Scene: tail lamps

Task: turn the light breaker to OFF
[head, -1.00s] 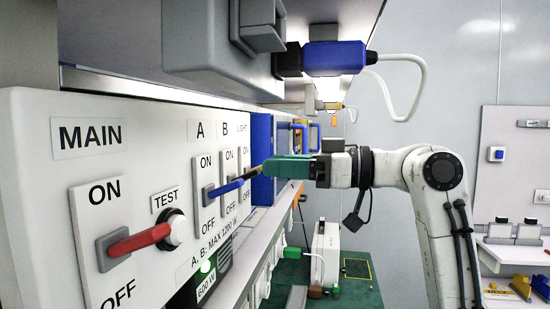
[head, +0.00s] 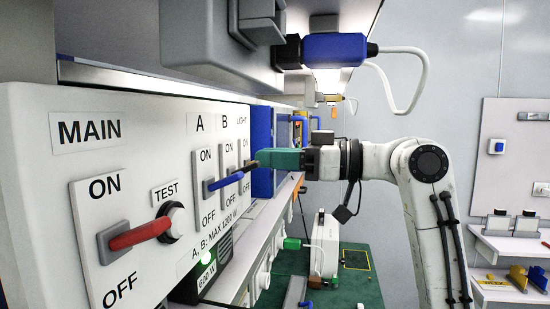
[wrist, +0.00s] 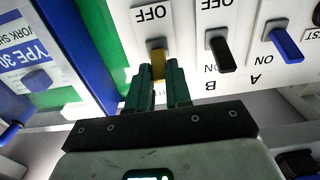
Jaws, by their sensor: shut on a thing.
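The light breaker is the farthest of three small switches on the white panel, under the LIGHT label (head: 243,119). Its yellow lever (wrist: 158,66) shows in the wrist view, with OFF printed above it; its ON mark is hidden behind my fingers. My gripper (wrist: 158,80) has its green fingers on both sides of this lever, shut on it. In the head view, my gripper (head: 257,160) reaches the panel from the right. There the yellow lever is hidden, and I cannot tell its exact tilt.
Breaker B's black lever (wrist: 222,55) and breaker A's blue lever (wrist: 286,45) stand close beside it. The red MAIN lever (head: 140,235) and TEST button (head: 176,222) are nearer on the panel. A grey box (head: 220,50) overhangs above. A blue panel (wrist: 75,50) borders the light breaker.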

